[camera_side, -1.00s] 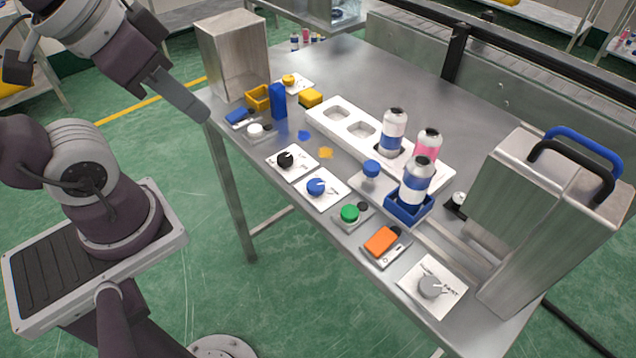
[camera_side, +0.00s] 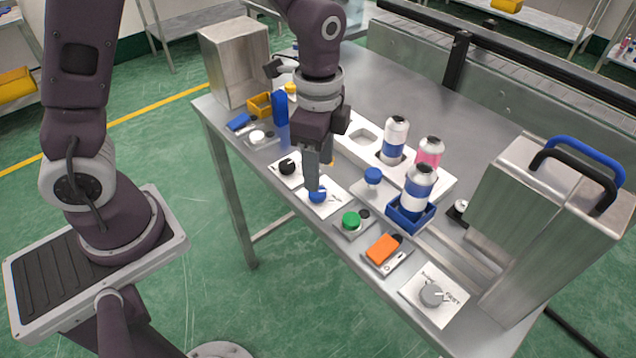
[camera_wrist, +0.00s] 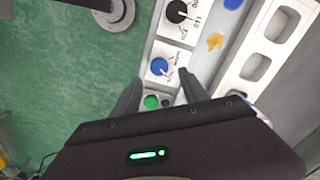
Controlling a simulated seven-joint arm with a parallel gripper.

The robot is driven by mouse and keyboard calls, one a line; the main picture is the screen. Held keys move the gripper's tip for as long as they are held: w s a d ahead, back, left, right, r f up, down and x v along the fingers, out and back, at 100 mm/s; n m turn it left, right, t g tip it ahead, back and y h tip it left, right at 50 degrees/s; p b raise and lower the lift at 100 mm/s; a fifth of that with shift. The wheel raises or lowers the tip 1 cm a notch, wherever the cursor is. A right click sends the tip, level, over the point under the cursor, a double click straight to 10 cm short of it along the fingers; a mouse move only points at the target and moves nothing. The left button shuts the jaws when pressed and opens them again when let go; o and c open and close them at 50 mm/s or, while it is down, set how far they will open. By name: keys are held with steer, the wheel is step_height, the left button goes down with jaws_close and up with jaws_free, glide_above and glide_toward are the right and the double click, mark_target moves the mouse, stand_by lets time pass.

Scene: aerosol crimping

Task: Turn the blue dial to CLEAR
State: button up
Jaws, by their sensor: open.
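The blue dial (camera_side: 317,195) sits on a white plate (camera_side: 331,208) near the table's front edge. In the wrist view the blue dial (camera_wrist: 160,66) lies just beyond the fingertips, roughly between their lines, with a white pointer mark and small lettering too small to read. My gripper (camera_side: 318,182) points down right over the dial, its fingers partly covering it in the side view. In the wrist view the two fingers of my gripper (camera_wrist: 160,84) are spread apart with nothing between them. I cannot tell whether a finger touches the dial.
A black dial (camera_side: 287,166) is to the left and a green button (camera_side: 351,220) to the right, both close by. An orange switch (camera_side: 382,248) and a grey dial (camera_side: 431,294) sit further right.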

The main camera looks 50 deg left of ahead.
mark_target(317, 195)
step_height(317, 195, down, 6)
steer(key=shift+r, duration=0.25)
jaws_close()
